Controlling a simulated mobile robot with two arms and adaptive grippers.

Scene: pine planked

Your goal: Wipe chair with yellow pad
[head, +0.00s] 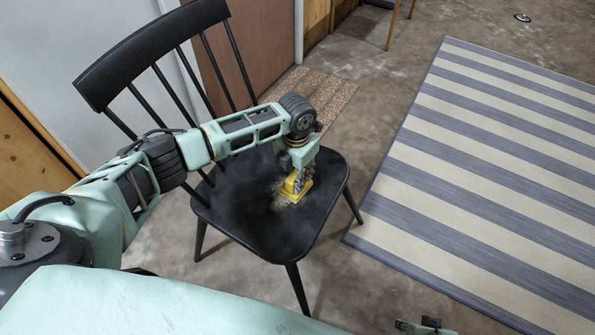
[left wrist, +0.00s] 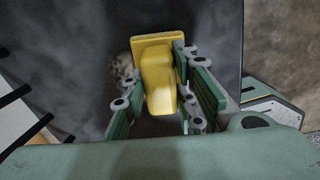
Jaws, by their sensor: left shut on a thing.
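A black wooden chair (head: 240,205) with a spindle back stands on the floor in front of me. Its seat has a light, dusty smudge (head: 280,203) beside the yellow pad, and the seat also fills much of the left wrist view (left wrist: 70,70). My left gripper (head: 295,182) points down over the seat and is shut on the yellow pad (head: 291,194). The pad shows between the green fingers (left wrist: 160,100) in the left wrist view (left wrist: 157,70). It is at the seat surface, over part of the smudge. My right gripper (head: 425,326) only partly shows at the bottom edge.
A striped grey and cream rug (head: 480,160) lies to the right of the chair. A brown mat (head: 322,90) lies behind it, near the wall and a brown panel. Wooden legs (head: 393,25) stand at the top. Bare floor surrounds the chair's front.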

